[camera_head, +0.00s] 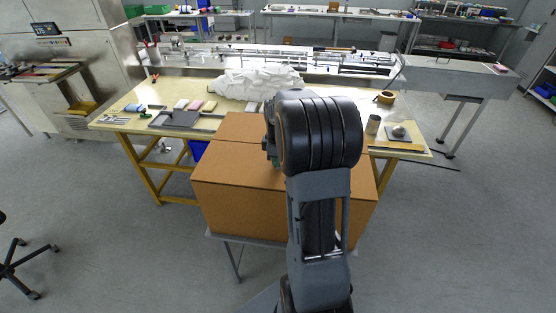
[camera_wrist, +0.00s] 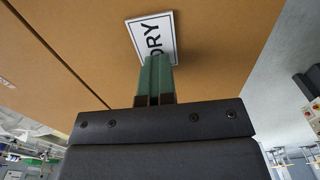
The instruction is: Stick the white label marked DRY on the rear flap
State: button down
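The white label marked DRY (camera_wrist: 152,37), with a dark border, shows in the wrist view against the brown top of the cardboard box (camera_wrist: 215,45). It lies about flat to that surface; I cannot tell if it touches. My gripper (camera_wrist: 155,62) has its green fingers close together over the label's lower edge. I cannot tell whether an edge of the label is pinched between them. In the head view the box (camera_head: 240,190) stands in front of me, and my arm hides the label and part of the box top. A seam crosses the top; the rear flap (camera_head: 243,125) is its far part.
A yellow workbench (camera_head: 120,122) stands behind the box with a crumpled white heap (camera_head: 258,82), a dark tray (camera_head: 180,119) and a tape roll (camera_head: 385,97). A metal cup (camera_head: 373,124) stands right of my arm. The floor at left is open, apart from a chair (camera_head: 20,260).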

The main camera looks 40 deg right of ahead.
jog(key=c, duration=1.8)
grip_release()
jog(key=shift+c, duration=0.2)
jog(key=o, duration=0.5)
jog(key=shift+c, duration=0.2)
jog(key=shift+o, duration=0.3)
jog(key=o, duration=0.4)
jog(key=shift+r, duration=0.1)
notch_tip(320, 180, up, 8)
jog(key=p, duration=0.6)
